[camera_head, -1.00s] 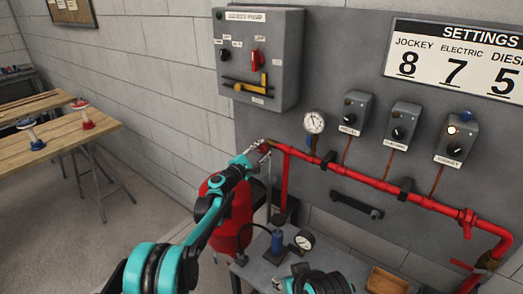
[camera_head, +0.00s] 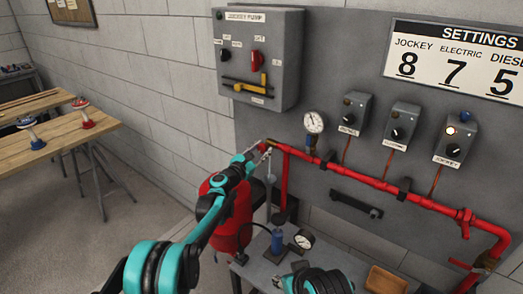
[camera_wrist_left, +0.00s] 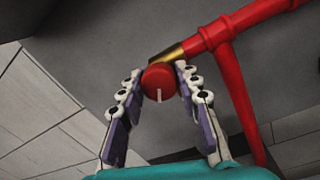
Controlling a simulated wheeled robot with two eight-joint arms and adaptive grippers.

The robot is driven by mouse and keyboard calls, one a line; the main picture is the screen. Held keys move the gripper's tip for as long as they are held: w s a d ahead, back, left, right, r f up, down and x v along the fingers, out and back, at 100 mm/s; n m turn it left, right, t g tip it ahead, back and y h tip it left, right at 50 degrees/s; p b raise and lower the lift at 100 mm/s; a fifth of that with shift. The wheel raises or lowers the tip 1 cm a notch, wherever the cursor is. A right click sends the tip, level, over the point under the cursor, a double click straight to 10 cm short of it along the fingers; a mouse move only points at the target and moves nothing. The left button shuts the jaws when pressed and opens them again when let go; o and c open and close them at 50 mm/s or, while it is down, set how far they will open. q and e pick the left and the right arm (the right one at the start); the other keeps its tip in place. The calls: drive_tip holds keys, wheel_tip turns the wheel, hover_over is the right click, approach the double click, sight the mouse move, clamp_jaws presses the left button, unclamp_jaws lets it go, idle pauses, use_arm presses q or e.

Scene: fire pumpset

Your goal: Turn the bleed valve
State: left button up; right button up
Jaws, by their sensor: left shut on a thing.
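The bleed valve is a round red knob (camera_wrist_left: 159,79) with a white mark pointing down, at the brass-tipped left end of the red pipe. My left gripper (camera_wrist_left: 158,85) has a finger on each side of the knob in the left wrist view and is shut on it. In the head view my left gripper (camera_head: 262,153) reaches up to the pipe's left end, and its fingers largely hide the knob there. My right gripper is not seen.
The red pipe (camera_head: 385,186) runs right along the grey panel, below a round gauge (camera_head: 314,122) and several switch boxes. A grey control box (camera_head: 258,60) hangs above left. A red tank (camera_head: 233,222) and a small table (camera_head: 340,262) stand below.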

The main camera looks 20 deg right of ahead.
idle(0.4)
use_arm(q)
drive_tip(key=o, duration=1.2)
drive_tip(key=shift+c, duration=0.2)
drive_tip(key=shift+a, duration=0.1)
drive_tip(key=v, duration=1.2)
